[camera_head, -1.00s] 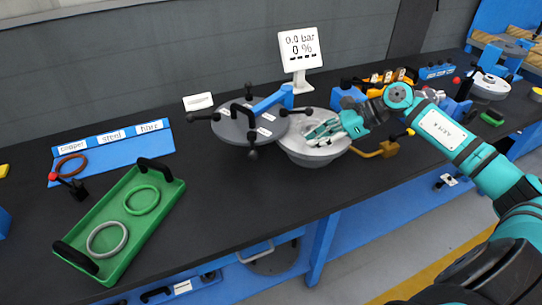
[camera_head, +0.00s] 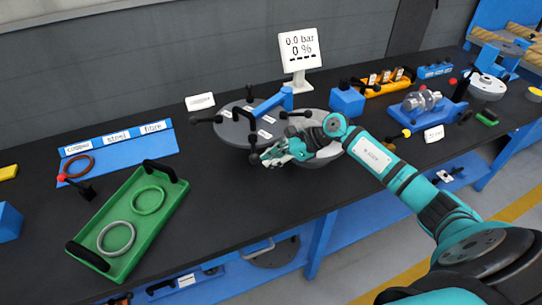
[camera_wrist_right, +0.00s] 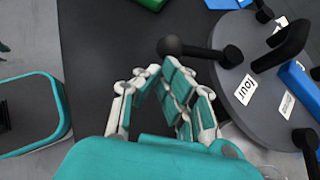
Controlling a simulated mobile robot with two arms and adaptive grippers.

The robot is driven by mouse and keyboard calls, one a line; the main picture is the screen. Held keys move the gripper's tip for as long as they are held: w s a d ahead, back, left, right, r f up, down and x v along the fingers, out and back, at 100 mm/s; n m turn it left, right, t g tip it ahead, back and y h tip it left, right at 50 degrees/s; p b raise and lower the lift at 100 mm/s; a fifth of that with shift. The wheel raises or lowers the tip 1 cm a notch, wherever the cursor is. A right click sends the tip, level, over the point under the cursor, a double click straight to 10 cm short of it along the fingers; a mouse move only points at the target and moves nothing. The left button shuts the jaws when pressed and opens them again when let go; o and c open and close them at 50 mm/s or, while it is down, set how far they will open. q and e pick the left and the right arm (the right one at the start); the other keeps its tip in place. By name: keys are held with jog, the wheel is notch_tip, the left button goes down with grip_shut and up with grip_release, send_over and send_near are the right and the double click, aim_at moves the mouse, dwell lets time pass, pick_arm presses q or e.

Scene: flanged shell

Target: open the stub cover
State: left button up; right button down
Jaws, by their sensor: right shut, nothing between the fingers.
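The dark grey round cover (camera_head: 237,131) has black ball-ended handles around its rim and a blue arm (camera_head: 268,104) across it. It sits to the left of the pale metal shell (camera_head: 322,160), overlapping its left side, so much of the shell's opening is uncovered. My right gripper (camera_head: 268,158) is shut and empty at the cover's front right edge, just beside a black knob. In the right wrist view the fingertips (camera_wrist_right: 152,78) are close to that knob (camera_wrist_right: 171,45); I cannot tell whether they touch. My left gripper is out of view.
A green tray (camera_head: 122,262) with two rings stands at the front left. A blue labelled board (camera_head: 125,155) lies behind it. A display (camera_head: 299,50) reads 0.0 bar and 0 %. Blue fixtures (camera_head: 347,100) stand at the right. The bench between tray and cover is clear.

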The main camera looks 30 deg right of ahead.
dwell(0.3)
jog(key=w+a+m+t+h, duration=0.1)
jog(key=w+a+m, duration=0.1)
jog(key=w+a, duration=0.3)
jog(key=w+a+m+t+h, duration=0.2)
jog(key=w+a, duration=0.4)
jog(key=w, duration=0.5)
jog(key=shift+a+m+b, duration=0.2)
jog(key=shift+m+b, duration=0.1)
jog(key=shift+m, duration=0.1)
jog(key=shift+d, duration=0.1)
